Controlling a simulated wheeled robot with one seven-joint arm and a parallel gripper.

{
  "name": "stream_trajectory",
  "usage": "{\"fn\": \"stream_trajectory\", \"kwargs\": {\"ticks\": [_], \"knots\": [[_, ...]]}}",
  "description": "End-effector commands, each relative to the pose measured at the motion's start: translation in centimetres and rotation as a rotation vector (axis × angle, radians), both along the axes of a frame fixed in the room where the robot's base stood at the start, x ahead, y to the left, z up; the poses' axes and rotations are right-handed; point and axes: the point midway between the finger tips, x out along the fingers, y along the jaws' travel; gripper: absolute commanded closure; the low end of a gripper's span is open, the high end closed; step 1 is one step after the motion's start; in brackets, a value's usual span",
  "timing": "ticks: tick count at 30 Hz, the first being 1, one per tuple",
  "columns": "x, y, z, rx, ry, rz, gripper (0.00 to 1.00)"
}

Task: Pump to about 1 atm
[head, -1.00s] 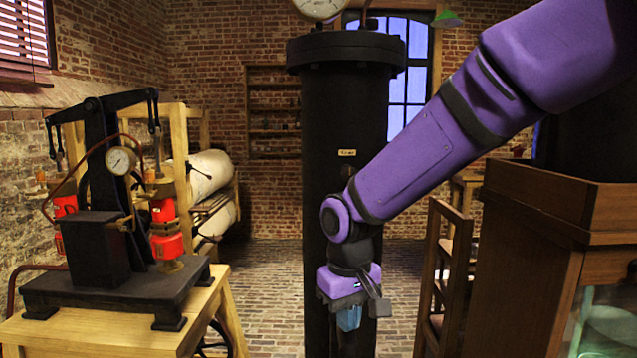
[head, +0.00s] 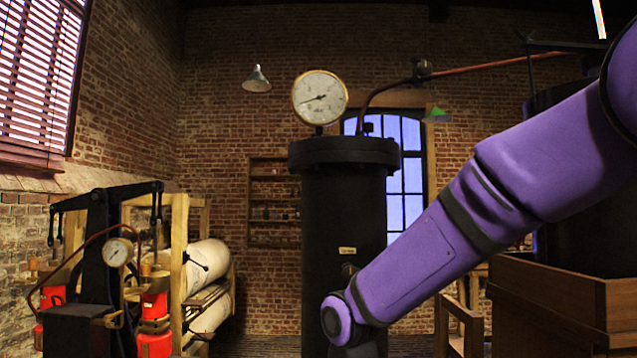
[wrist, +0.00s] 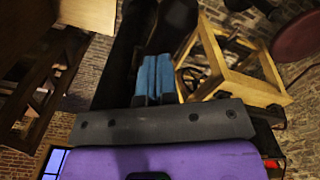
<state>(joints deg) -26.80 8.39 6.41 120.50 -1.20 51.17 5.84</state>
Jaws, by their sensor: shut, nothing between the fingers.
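A black hand pump (head: 98,235) with rocker arms and red cylinders (head: 155,305) stands at the left in the head view, its lower part cut off. A small round gauge (head: 118,252) is fixed to it. A tall black cylindrical vessel (head: 325,245) stands in the middle, with a larger white dial gauge (head: 320,97) above its top. The large dial's needle lies roughly sideways; its numbers are too small to read. My gripper is below the head view. In the wrist view, its blue fingers (wrist: 154,78) are together and empty, clear of the pump.
A wooden cabinet (head: 545,305) stands at the right behind my purple arm. A wooden rack with pale rolls (head: 207,264) is behind the pump. A pale wooden stand (wrist: 235,75) shows beyond my fingers in the wrist view.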

Motion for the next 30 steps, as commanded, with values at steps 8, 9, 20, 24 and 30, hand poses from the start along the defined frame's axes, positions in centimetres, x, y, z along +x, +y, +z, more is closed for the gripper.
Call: {"fn": "stream_trajectory", "kwargs": {"ticks": [8,9,20,24,30], "knots": [[0.0,0.0,-4.0,-0.002,0.002,0.001,1.00],[0.0,0.0,-4.5,-0.002,0.002,0.001,1.00],[0.0,0.0,-9.4,-0.002,0.004,0.000,1.00],[0.0,0.0,-11.4,-0.002,0.004,0.001,1.00],[0.1,0.0,-10.2,0.001,-0.003,0.000,1.00]]}}
